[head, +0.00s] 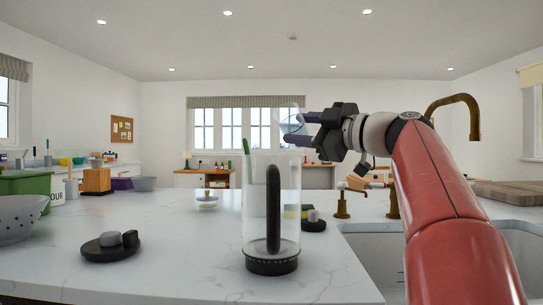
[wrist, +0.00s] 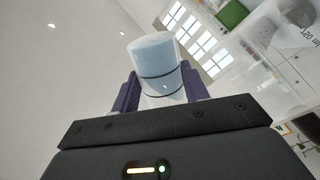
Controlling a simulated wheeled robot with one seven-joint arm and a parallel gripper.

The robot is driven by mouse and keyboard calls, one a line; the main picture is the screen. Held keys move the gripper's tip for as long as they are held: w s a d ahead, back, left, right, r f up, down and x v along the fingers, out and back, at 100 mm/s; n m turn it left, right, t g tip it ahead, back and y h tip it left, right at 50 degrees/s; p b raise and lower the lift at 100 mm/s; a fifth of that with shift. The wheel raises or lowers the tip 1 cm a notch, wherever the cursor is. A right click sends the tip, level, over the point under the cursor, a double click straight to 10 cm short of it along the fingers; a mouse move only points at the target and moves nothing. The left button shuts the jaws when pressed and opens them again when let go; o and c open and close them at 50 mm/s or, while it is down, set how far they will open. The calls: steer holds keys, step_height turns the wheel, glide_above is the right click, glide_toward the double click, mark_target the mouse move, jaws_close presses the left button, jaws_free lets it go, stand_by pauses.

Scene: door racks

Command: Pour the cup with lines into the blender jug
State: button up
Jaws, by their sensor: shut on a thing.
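The cup with lines (wrist: 157,68) is held between the purple fingers of my gripper (wrist: 158,95). In the wrist view it has dark rings around it and looks pale blue inside. In the head view the cup (head: 290,116) is faint and clear, partly hidden by my gripper (head: 300,130), and looks tilted. The blender jug (head: 291,205) is a tall clear cylinder with a black base and black handle, upright on the counter. The cup is higher than the jug's top, over its right part in the picture. I cannot tell their exact depth or see liquid falling.
A black lid-like part (head: 110,246) lies left of the jug, and another dark part (head: 313,224) lies right behind it. A sink (head: 370,255) with a brass tap (head: 457,101) is at the right. A grey colander (head: 20,218) stands at the left edge.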

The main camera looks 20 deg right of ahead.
steer(key=shift+r+n, duration=0.3)
steer(key=shift+n, duration=0.3)
steer(key=shift+f+n, duration=0.4)
steer(key=shift+n, duration=0.5)
stand_by(0.5)
steer(key=shift+r+n+g+y, duration=0.3)
steer(key=shift+r+n+y, duration=0.2)
steer(key=shift+n, duration=0.5)
stand_by(0.5)
steer(key=shift+a+f, duration=0.1)
steer(key=shift+f, duration=0.1)
steer(key=shift+s+a+f+n+b, duration=0.3)
steer(key=shift+s+a+n+b, duration=0.2)
steer(key=shift+n+b, duration=0.75)
steer(key=shift+s+a+r+n+y+b, duration=0.15)
steer(key=shift+r+n+y+b, duration=0.15)
steer(key=shift+r+n+b, duration=0.4)
stand_by(0.8)
